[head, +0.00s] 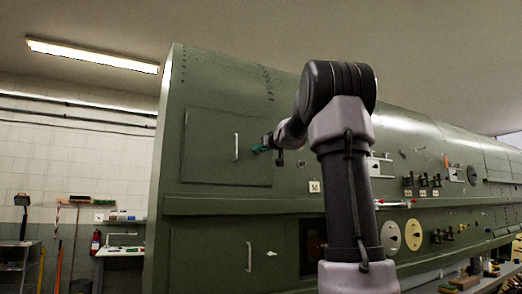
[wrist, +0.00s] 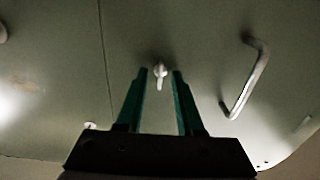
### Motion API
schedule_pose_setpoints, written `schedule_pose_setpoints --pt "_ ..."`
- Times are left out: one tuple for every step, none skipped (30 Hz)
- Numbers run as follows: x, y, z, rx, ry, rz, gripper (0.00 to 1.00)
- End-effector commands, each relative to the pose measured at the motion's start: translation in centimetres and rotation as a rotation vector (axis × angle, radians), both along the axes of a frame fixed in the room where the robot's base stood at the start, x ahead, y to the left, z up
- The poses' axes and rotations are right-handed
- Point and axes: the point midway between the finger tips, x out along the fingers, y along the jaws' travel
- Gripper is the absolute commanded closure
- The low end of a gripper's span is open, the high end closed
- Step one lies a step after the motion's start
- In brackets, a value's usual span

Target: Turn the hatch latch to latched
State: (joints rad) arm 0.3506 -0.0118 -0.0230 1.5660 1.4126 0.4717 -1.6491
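The hatch (head: 207,149) is a flat green panel in the fuselage side, and it looks closed. Its latch (wrist: 160,74) is a small pale knob with a short lever, seen between my fingertips in the wrist view. A pale bar handle (wrist: 246,80) is to the right of the latch there; the same handle (head: 236,147) shows upright in the head view. My gripper (wrist: 160,73) is open, its two green fingers either side of the latch in the picture. I cannot tell whether they touch it. In the head view my gripper (head: 258,149) is at the hatch's right part and hides the latch.
A lower panel with another handle (head: 249,257) is below the hatch. Several fittings and a red-and-white bar (head: 395,204) are on the fuselage to the right of my arm. A white bench (head: 121,251) and a fire extinguisher (head: 96,243) stand far left.

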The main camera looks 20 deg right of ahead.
Motion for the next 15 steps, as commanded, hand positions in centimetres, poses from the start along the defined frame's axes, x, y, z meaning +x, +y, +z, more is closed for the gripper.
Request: schedule_pose_setpoints --pt "-0.01 0.01 0.00 0.000 0.000 0.000 0.64" --pt "-0.02 0.01 0.00 0.000 0.000 0.000 0.64" --pt "-0.02 0.02 0.00 0.000 0.000 0.000 0.75" --pt "-0.02 0.02 0.00 0.000 0.000 0.000 0.87" --pt "-0.02 0.02 0.00 0.000 0.000 0.000 0.98" --pt "-0.02 0.02 0.00 0.000 0.000 0.000 1.00" --pt "-0.03 0.02 0.00 0.000 0.000 0.000 1.00" --pt "-0.03 0.02 0.00 0.000 0.000 0.000 1.00" --pt "-0.03 0.02 0.00 0.000 0.000 0.000 1.00" --pt "-0.03 0.02 0.00 0.000 0.000 0.000 1.00" --pt "-0.03 0.02 0.00 0.001 0.000 0.000 1.00" --pt "-0.04 0.02 0.00 0.002 0.000 0.000 1.00" --pt "-0.04 0.02 0.00 0.003 0.000 0.000 1.00" --pt "-0.04 0.02 0.00 0.006 0.000 0.000 1.00" --pt "-0.04 0.02 0.00 0.011 0.000 0.001 1.00"
